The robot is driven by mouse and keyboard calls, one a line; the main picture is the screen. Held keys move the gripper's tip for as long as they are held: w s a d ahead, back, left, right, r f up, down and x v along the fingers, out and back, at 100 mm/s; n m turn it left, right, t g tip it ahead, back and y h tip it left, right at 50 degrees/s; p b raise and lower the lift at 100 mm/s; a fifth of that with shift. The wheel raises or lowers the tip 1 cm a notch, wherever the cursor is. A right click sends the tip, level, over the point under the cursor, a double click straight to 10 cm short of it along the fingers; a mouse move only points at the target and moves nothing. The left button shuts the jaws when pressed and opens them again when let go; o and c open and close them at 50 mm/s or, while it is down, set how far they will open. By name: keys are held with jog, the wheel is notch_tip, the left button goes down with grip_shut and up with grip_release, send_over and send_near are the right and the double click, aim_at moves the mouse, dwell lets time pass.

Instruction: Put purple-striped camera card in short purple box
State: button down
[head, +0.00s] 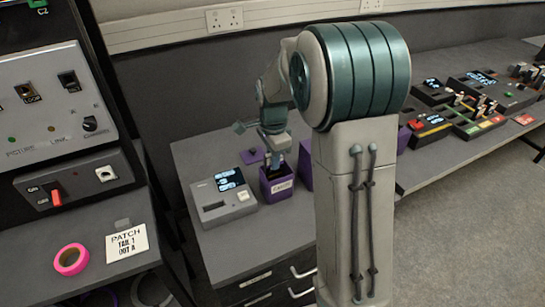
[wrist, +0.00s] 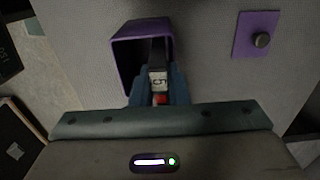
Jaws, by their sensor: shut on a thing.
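My gripper (head: 275,146) points down over an open purple box (head: 278,187) with a pale label on its front. In the wrist view my gripper (wrist: 157,97) is shut on a dark card (wrist: 158,76) with a white label and a red patch. The card overlaps the mouth of the purple box (wrist: 127,66); I cannot tell how far inside it is. No purple stripe on the card can be made out. A flat purple lid with a dark knob (wrist: 257,36) lies apart from the box.
A grey device with a lit display (head: 222,198) stands left of the box. Another purple box (head: 306,165) is partly hidden behind my arm. Several devices (head: 465,115) fill the far right bench. A pink tape roll (head: 70,260) lies at the left.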

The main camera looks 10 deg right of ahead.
dwell(0.3)
jog(key=c, duration=1.3)
grip_release()
jog(key=shift+c, duration=1.3)
jog(key=shift+r, duration=0.1)
jog(key=shift+r+p, duration=3.05)
jog(key=shift+r, duration=0.9)
